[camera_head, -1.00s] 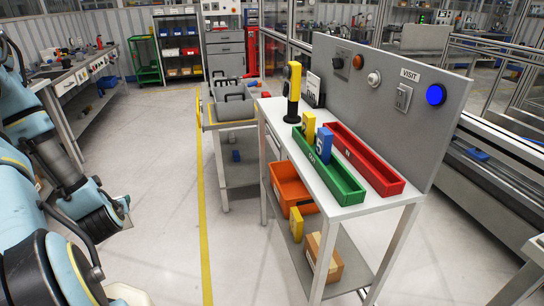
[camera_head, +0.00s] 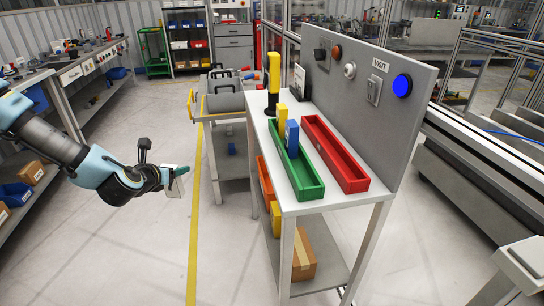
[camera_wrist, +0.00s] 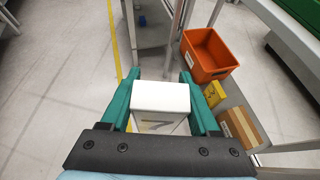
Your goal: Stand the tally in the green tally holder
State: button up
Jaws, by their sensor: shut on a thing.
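My gripper (camera_head: 176,174) is at the left in the head view, out over the floor. In the wrist view its green fingers are shut on a white block-shaped tally (camera_wrist: 161,97), whose sides they press. The tally also shows as a pale plate in the head view (camera_head: 174,186). The green tally holder (camera_head: 310,186) is a long tray on the white bench, right of my gripper and well apart from it. A yellow tally (camera_head: 282,117) and a blue tally (camera_head: 292,138) stand in it. Part of the holder shows in the wrist view's top right corner.
A red tray (camera_head: 352,182) lies beside the green holder, before a grey panel (camera_head: 425,85) with a blue button. A yellow post stands at the bench's far end. The lower shelf has an orange bin (camera_wrist: 205,70) and a cardboard box (camera_wrist: 240,128). Floor lies between gripper and bench.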

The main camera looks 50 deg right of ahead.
jog(key=s+d+r+m+g, duration=0.3)
jog(key=s+d+r, duration=0.2)
jog(key=s, duration=0.4)
jog(key=s+d+r+m+g+h, duration=0.1)
jog(key=s+d+r+m+g, duration=0.3)
jog(key=s+d, duration=0.4)
jog(key=s+d+r+m+g+b, duration=0.1)
jog(key=s+d+r+m+g, duration=0.3)
jog(key=s, duration=0.6)
jog(key=shift+d+r+h, duration=0.4)
jog(key=shift+d+r, duration=0.55)
jog(key=shift+d, duration=0.2)
jog(key=s+r+m+g+y, duration=0.25)
jog(key=s+r, duration=0.25)
jog(key=s, duration=0.3)
jog(key=shift+m+g+h, duration=0.35)
jog(key=shift+g, duration=0.1)
jog(key=f, duration=0.3)
jog(key=f+p, duration=0.1)
jog(key=f, duration=0.1)
jog(key=shift+s+d+f, duration=0.2)
jog(key=shift+s+d, duration=0.05)
jog(key=shift+d, duration=0.1)
jog(key=shift+f+p, duration=0.45)
jog(key=shift+f, duration=1.9)
jog(key=shift+f, duration=0.1)
jog(key=o, duration=1.4)
